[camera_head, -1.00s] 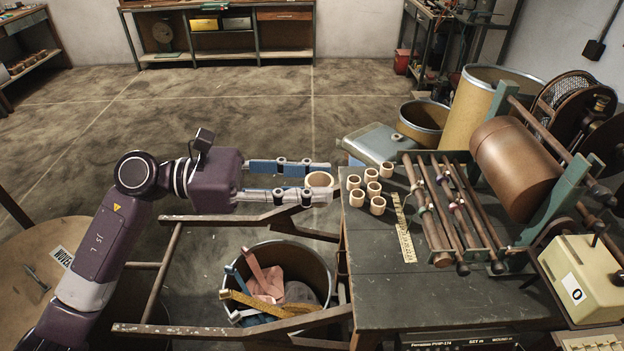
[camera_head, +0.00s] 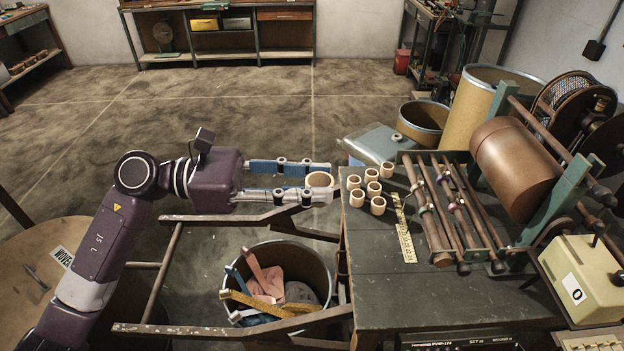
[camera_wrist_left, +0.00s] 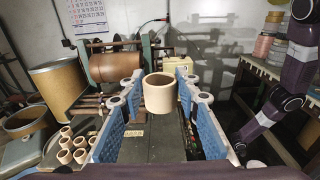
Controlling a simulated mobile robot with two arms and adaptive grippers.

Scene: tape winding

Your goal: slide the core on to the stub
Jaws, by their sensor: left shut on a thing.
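My left gripper (camera_head: 318,182) reaches in from the left with its two blue-padded fingers level. It is shut on a pale tan ring-shaped core (camera_head: 319,180) at its fingertips, just left of the bench. In the left wrist view the core (camera_wrist_left: 159,94) is upright between the fingertips, its open top showing. The core is in the air, clear of the winding machine. I cannot pick out the stub for certain in either view. My right gripper is not in view.
Several similar cores (camera_head: 378,206) stand on the dark bench (camera_head: 385,285) at its left, beside a yellow ruler (camera_head: 404,230). A rack of rods (camera_head: 440,225) and a copper-brown drum (camera_head: 517,160) stand to the right. A bin of scraps (camera_head: 322,275) is below my arm.

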